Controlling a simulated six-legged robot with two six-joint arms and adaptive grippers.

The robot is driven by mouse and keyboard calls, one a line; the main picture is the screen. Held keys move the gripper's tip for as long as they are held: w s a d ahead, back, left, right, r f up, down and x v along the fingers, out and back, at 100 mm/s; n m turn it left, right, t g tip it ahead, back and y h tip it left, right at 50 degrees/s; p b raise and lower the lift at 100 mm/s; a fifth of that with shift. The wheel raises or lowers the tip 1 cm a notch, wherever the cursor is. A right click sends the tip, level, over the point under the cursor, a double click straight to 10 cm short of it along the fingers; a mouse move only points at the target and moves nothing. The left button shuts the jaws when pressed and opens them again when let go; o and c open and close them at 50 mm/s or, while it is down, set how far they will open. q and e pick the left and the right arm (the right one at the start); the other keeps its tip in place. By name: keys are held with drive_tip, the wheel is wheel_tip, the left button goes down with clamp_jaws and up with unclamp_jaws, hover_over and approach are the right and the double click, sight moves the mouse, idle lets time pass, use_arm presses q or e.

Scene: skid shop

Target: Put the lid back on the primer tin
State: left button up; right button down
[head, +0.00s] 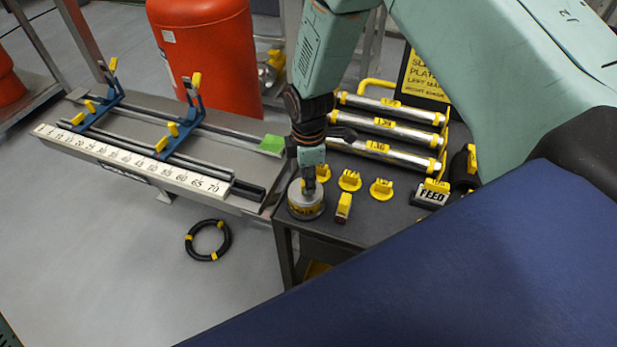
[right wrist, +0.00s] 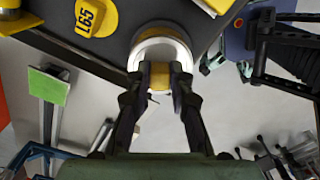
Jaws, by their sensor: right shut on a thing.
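The primer tin (head: 306,211) is a short round tin with a yellow band, near the left corner of the dark bench. A pale silver round lid (head: 296,190) shows at its top. My right gripper (head: 309,187) points down over it. In the right wrist view the gripper (right wrist: 160,76) is shut on a yellow grip on the lid, with the pale round rim (right wrist: 160,32) beyond. Whether the lid is seated or just above the tin, I cannot tell. My left gripper is not in view.
Yellow tags (head: 350,181) and a small yellow-topped block (head: 343,207) are close right of the tin. Silver rollers (head: 390,124) lie behind. A FEED block (head: 431,194) is further right. A ruled rail bench (head: 150,172) stands left, and a black ring (head: 208,241) lies on the floor.

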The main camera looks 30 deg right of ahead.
idle(0.3)
drive_tip(key=c, duration=1.1)
unclamp_jaws()
drive_tip(key=o, duration=0.5)
drive_tip(key=shift+c, duration=0.2)
drive_tip(key=shift+r, duration=0.15)
drive_tip(key=shift+r+p, duration=3)
drive_tip(key=shift+r, duration=0.45)
clamp_jaws()
